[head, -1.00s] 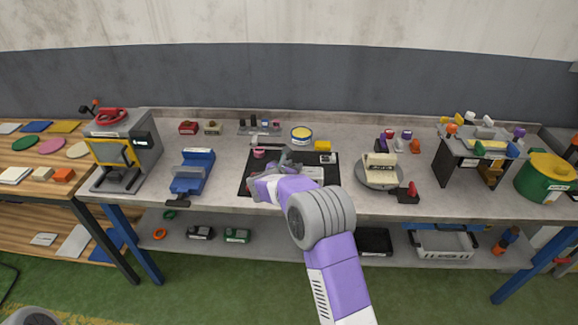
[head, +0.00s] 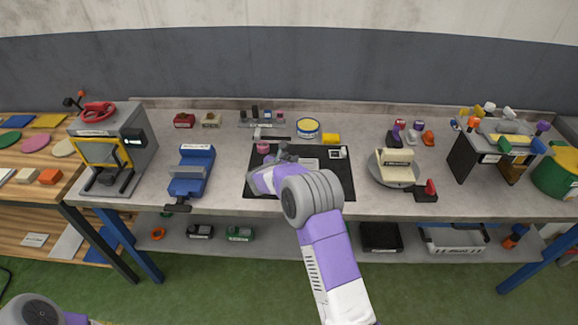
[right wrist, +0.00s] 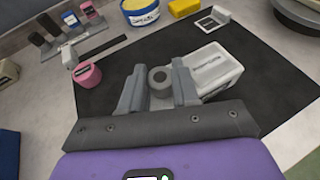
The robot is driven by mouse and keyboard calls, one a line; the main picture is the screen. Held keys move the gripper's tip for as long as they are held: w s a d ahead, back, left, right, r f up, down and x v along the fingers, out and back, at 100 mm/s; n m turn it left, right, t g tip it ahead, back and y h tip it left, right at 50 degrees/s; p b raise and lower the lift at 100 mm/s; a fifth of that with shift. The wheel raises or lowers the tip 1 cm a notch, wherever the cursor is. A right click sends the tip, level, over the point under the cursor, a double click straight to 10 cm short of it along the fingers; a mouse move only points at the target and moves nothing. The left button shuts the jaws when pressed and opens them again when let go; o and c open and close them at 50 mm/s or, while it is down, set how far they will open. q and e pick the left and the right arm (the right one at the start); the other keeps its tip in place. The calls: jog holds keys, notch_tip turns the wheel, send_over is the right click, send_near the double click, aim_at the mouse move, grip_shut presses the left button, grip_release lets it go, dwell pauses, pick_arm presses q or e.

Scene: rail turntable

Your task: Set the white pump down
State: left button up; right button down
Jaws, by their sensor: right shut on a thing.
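The white pump (right wrist: 213,70) is a white boxy body with a grey round part in the right wrist view. My right gripper (right wrist: 158,88) is shut on it, with the grey round part between the fingers and the white body just right of them. In the head view the right gripper (head: 284,156) is over the black mat (head: 333,187), and the pump (head: 309,163) shows partly behind my arm. The pump is at or just above the mat; I cannot tell whether it touches. My left gripper is not in view.
A blue vise (head: 192,172) stands left, a turntable (head: 394,175) right. The mat's front right is bare.

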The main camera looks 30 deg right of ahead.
jog(key=shift+f, duration=1.3)
jog(key=c, duration=0.8)
grip_release()
jog(key=shift+f, duration=0.15)
jog(key=shift+a, duration=0.1)
jog(key=v, duration=1.2)
jog(key=shift+s, duration=0.1)
jog(key=shift+f, duration=0.1)
